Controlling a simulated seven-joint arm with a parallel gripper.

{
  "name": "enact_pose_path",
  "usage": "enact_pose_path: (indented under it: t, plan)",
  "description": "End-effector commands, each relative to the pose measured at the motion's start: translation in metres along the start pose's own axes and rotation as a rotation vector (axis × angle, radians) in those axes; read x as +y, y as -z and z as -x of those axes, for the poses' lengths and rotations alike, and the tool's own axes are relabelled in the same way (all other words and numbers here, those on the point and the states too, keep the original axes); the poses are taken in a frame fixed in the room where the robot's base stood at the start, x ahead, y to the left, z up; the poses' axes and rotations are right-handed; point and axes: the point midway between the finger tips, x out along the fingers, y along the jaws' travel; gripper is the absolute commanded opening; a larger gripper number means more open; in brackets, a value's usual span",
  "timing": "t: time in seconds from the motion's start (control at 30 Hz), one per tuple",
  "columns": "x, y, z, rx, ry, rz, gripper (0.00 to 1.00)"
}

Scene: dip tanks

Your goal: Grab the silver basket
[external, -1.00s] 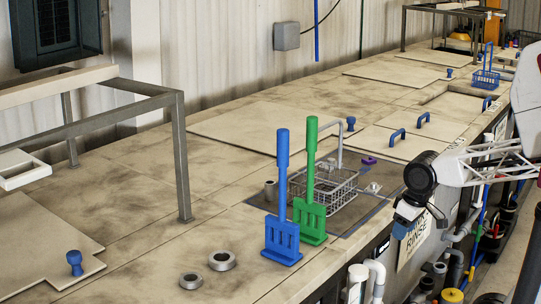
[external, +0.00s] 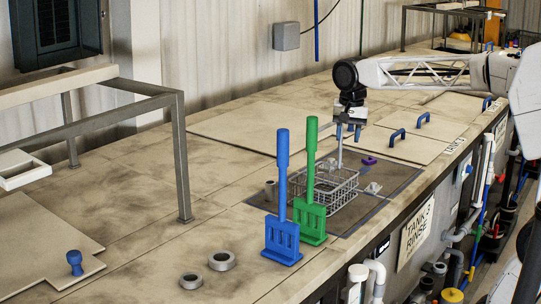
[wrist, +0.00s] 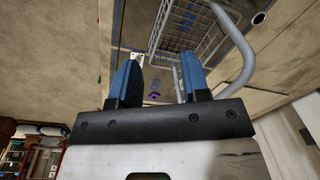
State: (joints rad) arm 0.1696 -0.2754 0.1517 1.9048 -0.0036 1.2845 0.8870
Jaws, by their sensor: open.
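The silver wire basket (external: 330,190) sits on a dark grey panel on the counter, partly behind the green paddle. Its grey handle (external: 340,148) rises from it, and its top lies just below my gripper. My gripper (external: 349,135) is above the far side of the basket, pointing down, with its blue fingers apart. In the wrist view the basket (wrist: 190,28) is at the top, and the curved handle (wrist: 236,45) runs close to the right finger. The open gripper (wrist: 158,80) has nothing between its fingers; the handle appears outside them in this view.
A blue paddle (external: 283,235) and a green paddle (external: 312,220) stand upright in front of the basket. Two metal rings (external: 222,261) lie front left. A purple piece (external: 370,161) lies right of the basket. Blue-handled lids (external: 405,142) are behind. A metal frame (external: 180,150) stands left.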

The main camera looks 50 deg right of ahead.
Motion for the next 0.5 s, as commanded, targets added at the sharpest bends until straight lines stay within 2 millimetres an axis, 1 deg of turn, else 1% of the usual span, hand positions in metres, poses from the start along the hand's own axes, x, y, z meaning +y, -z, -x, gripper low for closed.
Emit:
enact_pose_path:
  t: [0.03, 0.1, 0.3, 0.4, 0.5]
  plan:
    - [-0.009, 0.015, 0.006, -0.005, -0.007, -0.052, 0.43]
    - [-0.020, 0.033, 0.015, -0.011, -0.016, -0.133, 0.43]
    - [-0.046, 0.083, 0.035, -0.027, -0.046, -0.343, 0.43]
    - [-0.055, 0.100, 0.042, -0.031, -0.057, -0.420, 0.43]
    - [-0.060, 0.112, 0.046, -0.034, -0.063, -0.471, 0.43]
